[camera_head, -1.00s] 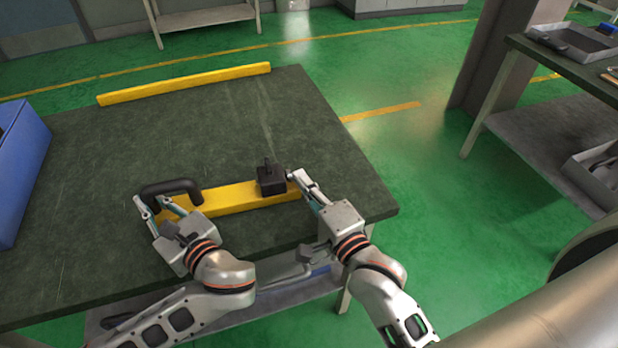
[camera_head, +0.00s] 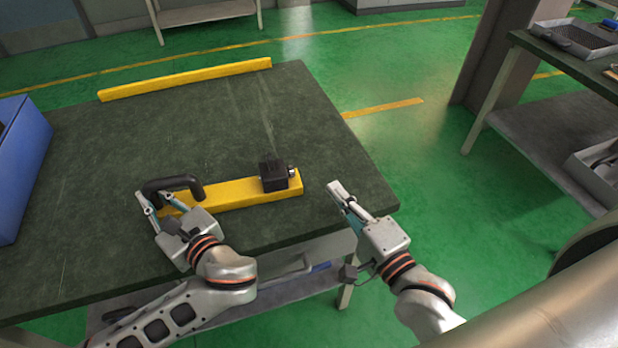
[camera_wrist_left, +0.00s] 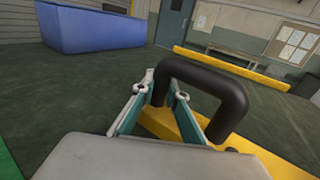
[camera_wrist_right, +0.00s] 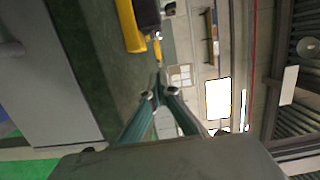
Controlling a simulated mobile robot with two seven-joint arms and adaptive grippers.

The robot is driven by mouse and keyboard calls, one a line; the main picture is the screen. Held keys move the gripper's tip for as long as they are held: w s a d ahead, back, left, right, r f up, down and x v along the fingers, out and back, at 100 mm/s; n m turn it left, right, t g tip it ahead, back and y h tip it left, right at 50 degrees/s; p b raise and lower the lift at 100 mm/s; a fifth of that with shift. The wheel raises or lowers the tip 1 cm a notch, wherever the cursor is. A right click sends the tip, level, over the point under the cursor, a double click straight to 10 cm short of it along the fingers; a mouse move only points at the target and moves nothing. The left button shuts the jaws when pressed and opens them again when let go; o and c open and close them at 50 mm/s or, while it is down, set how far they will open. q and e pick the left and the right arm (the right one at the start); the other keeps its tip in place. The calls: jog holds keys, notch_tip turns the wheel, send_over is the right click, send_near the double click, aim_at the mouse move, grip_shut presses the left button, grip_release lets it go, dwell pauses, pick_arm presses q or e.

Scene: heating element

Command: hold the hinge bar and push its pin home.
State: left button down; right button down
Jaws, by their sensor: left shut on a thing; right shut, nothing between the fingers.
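The hinge bar is a yellow bar (camera_head: 232,192) lying on the dark table, with a black arched handle (camera_head: 174,184) at its left end and a black block (camera_head: 273,175) near its right end. A short silver pin end (camera_head: 291,171) sticks out of the block's right side; it also shows in the right wrist view (camera_wrist_right: 168,9). My left gripper (camera_head: 152,203) is shut on the handle; in the left wrist view the handle's leg (camera_wrist_left: 161,88) goes down between the fingers. My right gripper (camera_head: 335,188) is shut and empty, to the right of the pin and apart from it.
A second yellow bar (camera_head: 185,79) lies along the table's far edge. A blue bin (camera_head: 22,165) stands at the left. The table's right edge (camera_head: 345,135) is close to my right gripper. The table's middle is clear. Another bench (camera_head: 565,70) stands off to the right.

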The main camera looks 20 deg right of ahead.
jog(key=shift+s+d, duration=0.2)
jog(key=shift+s, duration=0.7)
jog(key=shift+s+d, duration=0.15)
jog(key=shift+s, duration=0.75)
pick_arm(q)
jog(key=c, duration=2)
grip_release()
jog(key=shift+a, duration=0.1)
jog(key=shift+o, duration=0.2)
